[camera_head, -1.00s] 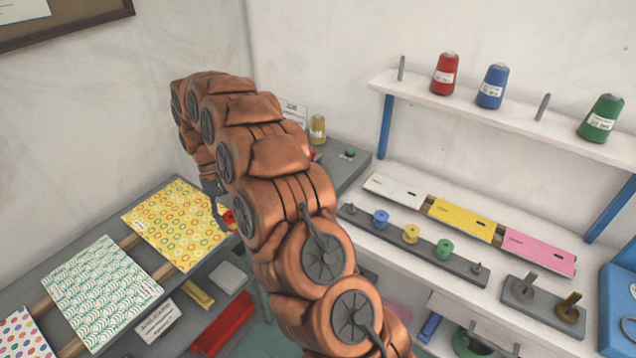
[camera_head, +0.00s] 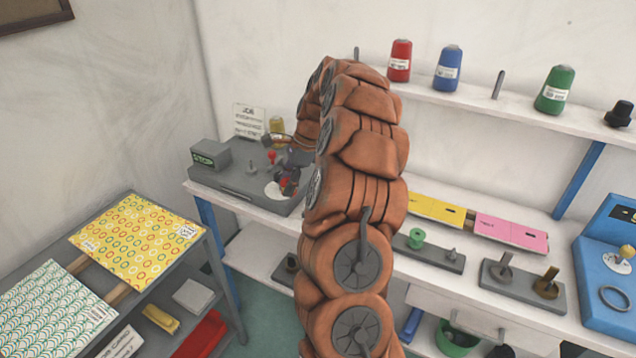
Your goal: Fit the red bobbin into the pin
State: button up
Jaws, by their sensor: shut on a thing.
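My gripper (camera_head: 288,178) is at the end of my curved copper arm, over the grey machine on the bench. It is shut on the small red bobbin (camera_head: 289,187), which is partly hidden by the fingers. The grey bobbin rack (camera_head: 432,252) is to the right of my arm. The green bobbin (camera_head: 417,238) sits on it, and a bare pin (camera_head: 452,254) stands at its right end. My arm hides the rack's left part.
Thread cones stand on the upper shelf (camera_head: 480,100). A stand with two posts (camera_head: 522,286) and a blue machine (camera_head: 600,265) are at right. Patterned sheets lie at left.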

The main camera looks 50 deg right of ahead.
jog(key=s+d+m, duration=0.1)
jog(key=d+m, duration=0.1)
jog(key=s+d+m+t+h+b, duration=0.1)
jog(key=d+m, duration=0.1)
jog(key=d, duration=0.1)
jog(key=s+d+m, duration=0.1)
jog(key=d+m, duration=0.1)
jog(key=shift+s+d+r+t+h, duration=0.15)
jog(key=shift+s+d+t+h, duration=0.15)
jog(key=shift+s+h, duration=0.1)
jog(key=shift+r, duration=0.1)
jog(key=shift+a+f+b, duration=0.1)
jog(key=shift+f+b, duration=0.45)
jog(key=shift+f, duration=2)
jog(key=shift+p, duration=0.55)
jog(key=shift+f+b, duration=0.3)
jog(key=shift+f, duration=1.7)
